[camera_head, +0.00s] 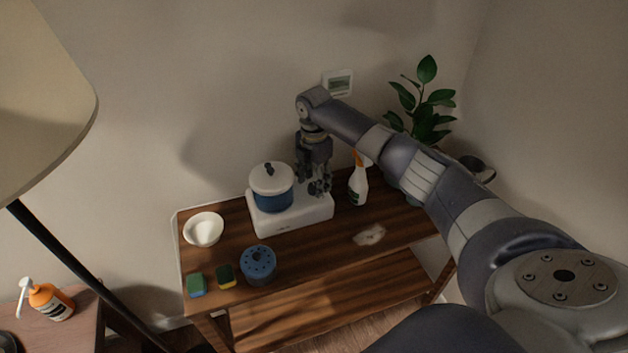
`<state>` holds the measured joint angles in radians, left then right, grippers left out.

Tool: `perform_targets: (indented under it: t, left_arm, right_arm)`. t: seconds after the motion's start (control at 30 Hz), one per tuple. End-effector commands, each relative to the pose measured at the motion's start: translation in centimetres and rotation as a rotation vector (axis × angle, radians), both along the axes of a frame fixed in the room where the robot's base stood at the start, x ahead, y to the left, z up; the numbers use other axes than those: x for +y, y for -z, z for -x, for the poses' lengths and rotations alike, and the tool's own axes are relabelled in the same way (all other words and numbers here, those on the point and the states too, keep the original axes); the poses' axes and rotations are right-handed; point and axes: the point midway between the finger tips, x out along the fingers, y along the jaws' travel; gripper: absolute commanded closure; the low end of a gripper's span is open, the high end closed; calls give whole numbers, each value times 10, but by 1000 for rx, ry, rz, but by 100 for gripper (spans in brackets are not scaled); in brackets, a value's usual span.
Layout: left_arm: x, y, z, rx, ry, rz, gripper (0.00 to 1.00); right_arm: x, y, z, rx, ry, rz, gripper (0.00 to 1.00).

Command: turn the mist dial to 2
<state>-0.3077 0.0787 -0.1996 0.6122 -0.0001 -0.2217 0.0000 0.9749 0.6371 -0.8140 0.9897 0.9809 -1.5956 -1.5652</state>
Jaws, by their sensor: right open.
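A white appliance base (290,218) stands on the wooden table, with a blue tank (272,198) and a white knobbed lid (271,178) on its left part. It looks like the device with the mist dial. The dial itself cannot be made out; my right gripper covers the right part of the base. My right gripper (319,187) points down there, its fingers open at or just above the top of the base. I cannot tell whether they touch anything. My left gripper is not in view.
On the table (325,250) are a white bowl (203,230), two sponges (226,277), a blue holed cylinder (258,265), a spray bottle (358,187) close right of the gripper, and a pale patch (369,235). A plant (428,110) stands behind my arm. A lamp (40,90) is at left.

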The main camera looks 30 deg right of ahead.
Motion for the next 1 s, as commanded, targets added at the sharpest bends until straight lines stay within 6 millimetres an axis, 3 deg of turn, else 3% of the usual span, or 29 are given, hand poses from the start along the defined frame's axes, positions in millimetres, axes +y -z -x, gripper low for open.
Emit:
perform_targets:
  t: [0.13,0.43,0.63,1.0]
  left_arm:
    - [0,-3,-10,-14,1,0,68]
    - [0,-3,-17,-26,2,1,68]
    - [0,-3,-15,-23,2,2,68]
    - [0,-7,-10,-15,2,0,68]
  right_arm:
    - [0,11,0,1,0,1,49]
    - [0,13,0,-1,0,1,49]
    - [0,13,0,0,0,1,94]
    - [0,12,0,1,32,-1,94]
